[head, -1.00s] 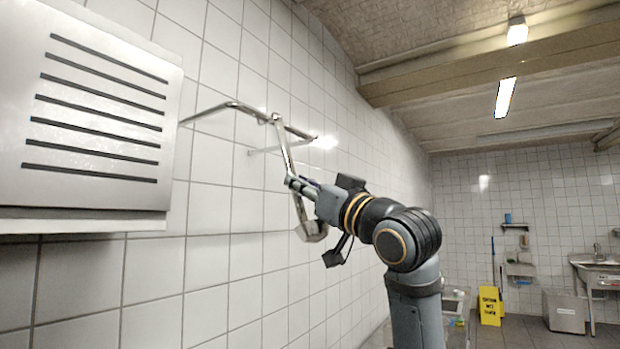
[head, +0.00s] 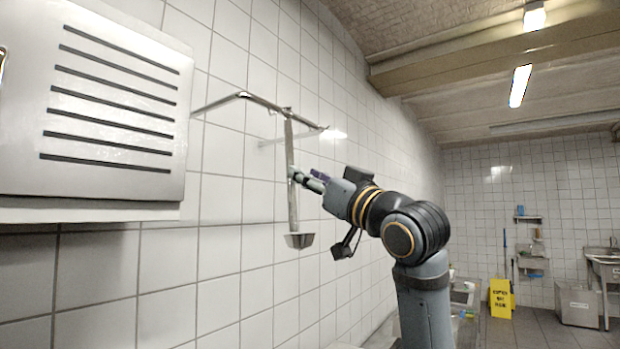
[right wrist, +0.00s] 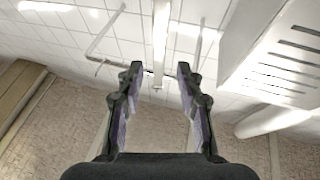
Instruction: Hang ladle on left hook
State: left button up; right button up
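The metal ladle (head: 291,205) hangs upright at the wall rail (head: 222,102), its handle top at the bar and its bowl (head: 299,240) at the bottom. My right gripper (head: 303,178) is beside the middle of the handle, coming from the right. In the right wrist view, the two fingers of my right gripper (right wrist: 158,75) are spread apart. The ladle handle (right wrist: 160,35) shows beyond and between their tips, with gaps at both sides. The exact hook contact at the handle top is too small to tell. My left gripper is not recognisable in view.
A slotted steel wall panel (head: 110,110) juts out left of the rail. White tiled wall (head: 240,290) lies behind and below the ladle. A yellow floor sign (head: 501,298) and a sink (head: 604,262) stand far off at the right.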

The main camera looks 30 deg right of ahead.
dwell(0.3)
jog(key=a+v, duration=0.1)
jog(key=v, duration=0.6)
jog(key=shift+s+d, duration=0.25)
jog(key=shift+d, duration=0.2)
jog(key=shift+f, duration=0.1)
jog(key=shift+w, duration=0.1)
